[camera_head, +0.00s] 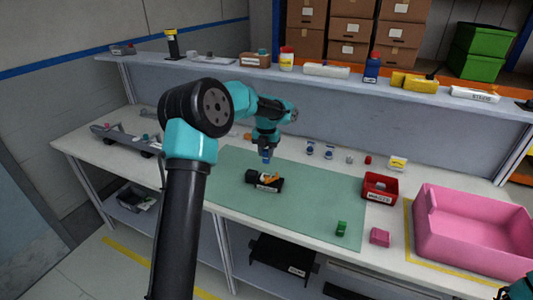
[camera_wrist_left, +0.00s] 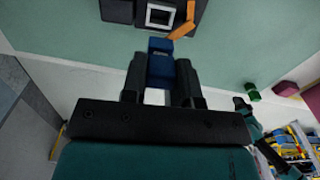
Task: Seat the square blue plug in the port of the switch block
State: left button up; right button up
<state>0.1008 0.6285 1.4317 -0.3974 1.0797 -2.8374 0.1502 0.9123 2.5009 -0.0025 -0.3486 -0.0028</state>
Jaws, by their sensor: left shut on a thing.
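My left gripper (camera_head: 266,152) is shut on the square blue plug (camera_head: 266,158) and holds it above the green mat, just behind the switch block (camera_head: 262,184). In the left wrist view the blue plug (camera_wrist_left: 160,67) sits between the two black fingers (camera_wrist_left: 160,80). The black switch block has an orange lever (camera_head: 271,177). In the left wrist view the block's pale-rimmed square port (camera_wrist_left: 160,15) shows at the top, with the orange lever (camera_wrist_left: 184,24) beside it. The plug is apart from the port. My right gripper is not clearly seen.
A green mat (camera_head: 320,205) covers the middle of the table, mostly clear. A red labelled bin (camera_head: 380,188), a green piece (camera_head: 341,229), a pink block (camera_head: 379,237) and a large pink tub (camera_head: 470,230) stand to the right. Several small parts lie along the back.

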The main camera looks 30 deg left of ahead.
aim_at(266, 158)
pick_arm(q)
jog(key=shift+f, duration=0.15)
jog(key=shift+f, duration=2.75)
jog(key=shift+f, duration=1.55)
jog(key=o, duration=1.1)
jog(key=shift+c, duration=0.2)
notch_tip(266, 158, up, 18)
jog(key=shift+f, duration=0.25)
jog(key=shift+f, duration=0.15)
